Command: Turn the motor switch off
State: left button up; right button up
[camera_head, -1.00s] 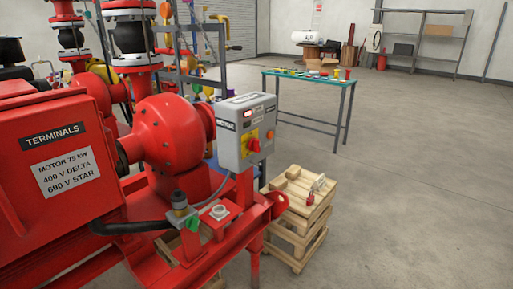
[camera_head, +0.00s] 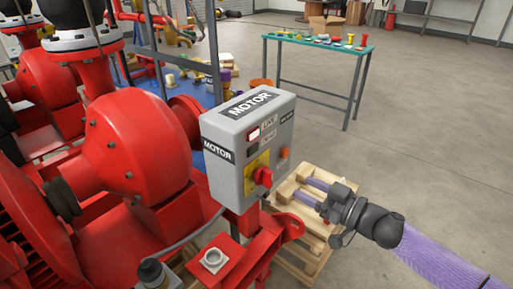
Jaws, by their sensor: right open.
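The motor switch is a red rotary handle (camera_head: 263,176) on a yellow plate, low on the front of the grey MOTOR box (camera_head: 226,174). A red lamp (camera_head: 254,134) glows beside the upper of two small labels on the box. My right gripper (camera_head: 305,192) comes in from the right, its two purple fingers apart and pointing left towards the box. It is open and empty, to the right of the handle and apart from it. My left gripper is not in view.
The red pump (camera_head: 140,150) and its red frame fill the left side. A wooden pallet stack (camera_head: 290,245) stands below my right gripper. A green-topped table (camera_head: 330,50) with small parts stands behind. The floor at right is clear.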

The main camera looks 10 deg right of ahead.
aim_at(272, 172)
jog(key=x, duration=0.1)
jog(key=b+x, duration=0.1)
jog(key=x, duration=0.3)
jog(key=shift+s+a+r, duration=0.1)
jog(key=shift+s+a, duration=0.2)
jog(key=shift+s, duration=0.05)
jog(key=b+x, duration=0.1)
jog(key=x, duration=0.3)
jog(key=shift+w, duration=0.1)
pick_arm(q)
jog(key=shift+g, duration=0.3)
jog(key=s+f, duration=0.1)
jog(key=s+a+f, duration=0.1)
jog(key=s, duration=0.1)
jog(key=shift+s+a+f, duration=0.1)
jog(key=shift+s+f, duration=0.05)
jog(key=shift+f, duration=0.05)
pick_arm(e)
jog(key=shift+c, duration=0.3)
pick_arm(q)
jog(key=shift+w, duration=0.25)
pick_arm(e)
grip_shut()
